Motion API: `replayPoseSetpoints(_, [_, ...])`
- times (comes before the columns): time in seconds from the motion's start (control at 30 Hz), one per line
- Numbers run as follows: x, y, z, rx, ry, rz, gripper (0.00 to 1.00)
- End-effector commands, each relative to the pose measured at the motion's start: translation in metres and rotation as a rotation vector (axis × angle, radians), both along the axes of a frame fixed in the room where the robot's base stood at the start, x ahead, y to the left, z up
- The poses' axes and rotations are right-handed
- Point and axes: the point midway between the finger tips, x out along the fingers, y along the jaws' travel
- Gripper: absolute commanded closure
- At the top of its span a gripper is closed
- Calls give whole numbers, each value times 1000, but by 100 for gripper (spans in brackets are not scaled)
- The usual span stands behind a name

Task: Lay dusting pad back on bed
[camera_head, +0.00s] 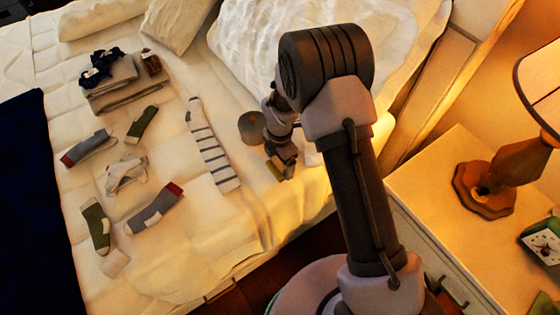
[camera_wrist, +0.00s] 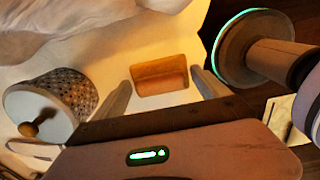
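The dusting pad appears to be the small orange-brown block (camera_wrist: 160,75) in the wrist view. It spans the space between my two fingertips, its ends against or very close to them. My gripper (camera_wrist: 161,76) seems shut on it, with the fingers held wide apart by its length. In the head view my gripper (camera_head: 279,171) is low over the bed (camera_head: 170,265), near its front edge, and a small yellow-orange bit of the pad (camera_head: 275,171) shows at its tip. Whether the pad touches the bed cannot be told.
A round lidded basket (camera_wrist: 66,95) stands close by; it also shows in the head view (camera_head: 251,126). A striped sock (camera_head: 211,146) lies to the left, with several other socks and folded clothes (camera_head: 118,85) beyond. A nightstand (camera_head: 430,185) with a lamp (camera_head: 487,185) is at right.

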Motion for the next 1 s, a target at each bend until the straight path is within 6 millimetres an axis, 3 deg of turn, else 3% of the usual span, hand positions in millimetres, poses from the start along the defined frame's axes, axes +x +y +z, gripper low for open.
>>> replayPoseSetpoints(0.27, [0, 0, 10, 1, -1, 0, 15])
replayPoseSetpoints(0.6, [0, 0, 102, 1, -2, -1, 15])
replayPoseSetpoints(0.73, [0, 0, 120, 1, -1, 0, 15])
replayPoseSetpoints(0.93, [0, -1, 128, 2, -5, -16, 15])
replayPoseSetpoints(1.0, [1, -6, 152, 16, -27, -118, 15])
